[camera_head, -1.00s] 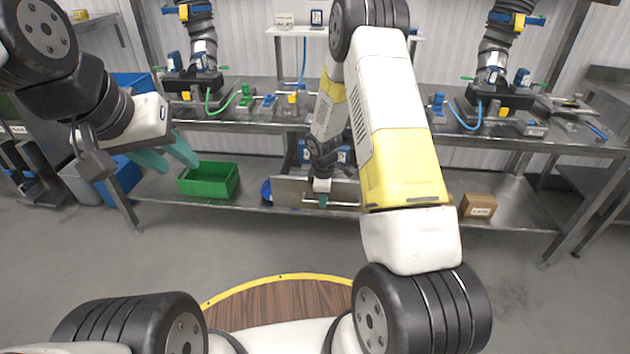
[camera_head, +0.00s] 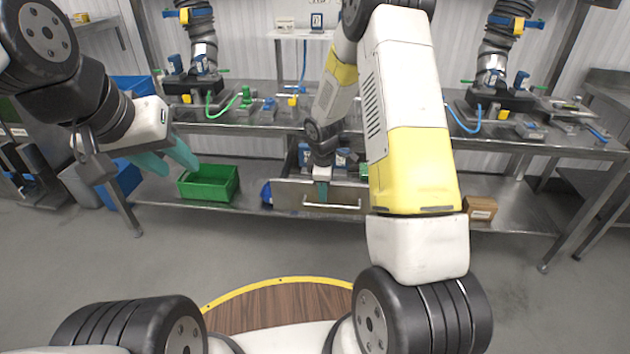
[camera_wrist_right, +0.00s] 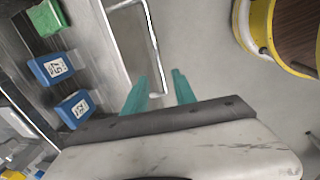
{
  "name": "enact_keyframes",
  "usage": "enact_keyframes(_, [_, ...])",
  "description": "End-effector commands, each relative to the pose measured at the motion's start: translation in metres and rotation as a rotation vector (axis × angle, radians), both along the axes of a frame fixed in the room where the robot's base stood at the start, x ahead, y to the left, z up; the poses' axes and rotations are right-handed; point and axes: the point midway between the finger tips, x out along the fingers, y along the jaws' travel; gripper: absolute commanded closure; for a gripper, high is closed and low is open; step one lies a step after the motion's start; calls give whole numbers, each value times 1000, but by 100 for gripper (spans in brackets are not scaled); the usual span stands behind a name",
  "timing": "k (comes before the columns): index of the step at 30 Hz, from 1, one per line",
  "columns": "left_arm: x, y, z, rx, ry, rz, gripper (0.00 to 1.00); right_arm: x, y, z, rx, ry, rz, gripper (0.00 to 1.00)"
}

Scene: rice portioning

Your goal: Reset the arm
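My left gripper (camera_head: 180,165) hangs at the left in the head view, its teal fingers apart and nothing between them. My right gripper (camera_head: 322,190) points down at the front of the metal drawer (camera_head: 285,195) under the table. In the right wrist view, the teal fingers (camera_wrist_right: 160,78) are spread apart. The drawer's bar handle (camera_head: 345,206) runs close to the fingertips and also shows in the wrist view (camera_wrist_right: 150,30). I cannot tell whether the fingers touch it. The drawer stands open, with blue boxes (camera_wrist_right: 52,68) and a green box (camera_wrist_right: 47,17) inside.
A green bin (camera_head: 208,183) stands on the lower shelf left of the drawer, and a cardboard box (camera_head: 480,208) on the right. The metal table (camera_head: 400,130) carries several small devices. Grey floor (camera_head: 260,245) in front is clear.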

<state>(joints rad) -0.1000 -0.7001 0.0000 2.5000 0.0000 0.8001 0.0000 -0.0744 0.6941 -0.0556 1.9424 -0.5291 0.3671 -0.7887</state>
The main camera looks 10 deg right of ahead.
Motion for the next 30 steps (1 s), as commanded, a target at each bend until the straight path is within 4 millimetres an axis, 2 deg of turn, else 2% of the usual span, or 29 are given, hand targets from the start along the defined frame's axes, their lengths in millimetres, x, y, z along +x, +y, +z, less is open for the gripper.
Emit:
enact_keyframes(4, [0, 0, 0, 0, 0, 0, 64, -3, 1, 14, 1, 0, -1, 67])
enact_keyframes(14, [0, 0, 0, 0, 0, 0, 64, -3, 1, 17, 0, 0, -1, 67])
enact_keyframes(17, [0, 0, 0, 0, 0, 0, 64, -4, 0, 25, 5, -8, -17, 67])
enact_keyframes(20, [0, 0, 0, 0, 0, 0, 64, -8, -2, 51, 20, -31, -77, 67])
enact_keyframes(23, [0, 0, 0, 0, 0, 0, 64, -20, -6, 96, 55, -68, -186, 67])
enact_keyframes(27, [0, 0, 0, 0, 0, 0, 64, -51, -10, 161, 127, -121, -370, 67])
enact_keyframes(30, [0, 0, 0, 0, 0, 0, 64, -78, -11, 201, 187, -151, -497, 67])
